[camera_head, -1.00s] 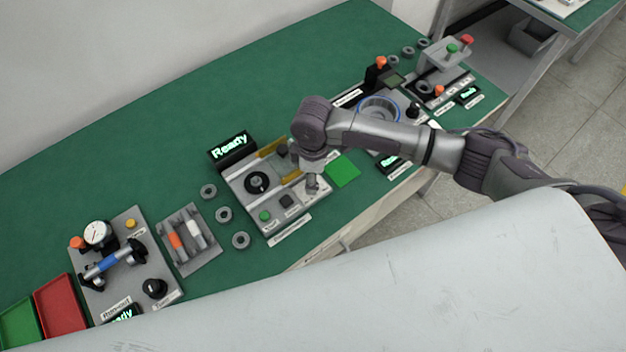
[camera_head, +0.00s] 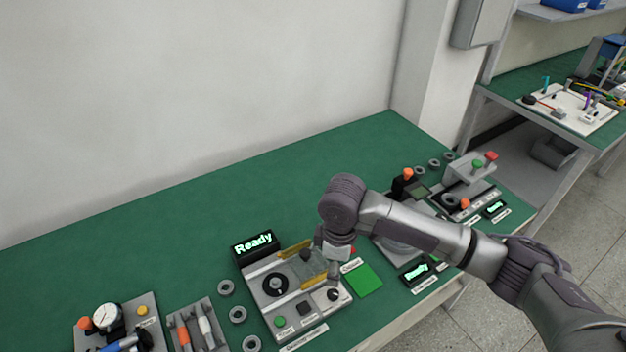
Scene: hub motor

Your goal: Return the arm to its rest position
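My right arm comes in from the right edge, its elbow-like purple-grey joint (camera_head: 343,203) bent over the green bench (camera_head: 200,215). My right gripper (camera_head: 333,275) points down above the right part of a grey station plate (camera_head: 262,301). A small black knob (camera_head: 333,295) shows just below the fingertips; the gripper looks apart from it. The fingers are too small and partly hidden to tell whether they are open or shut. No held thing shows. My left arm and gripper are out of view.
A lit "Ready" display (camera_head: 255,245) stands behind the plate. A green square (camera_head: 364,280) lies right of it. Several grey rings lie left, beside a tool tray (camera_head: 199,325) and a gauge (camera_head: 107,316). Another station with a grey bracket (camera_head: 468,168) stands right. The bench's back is clear.

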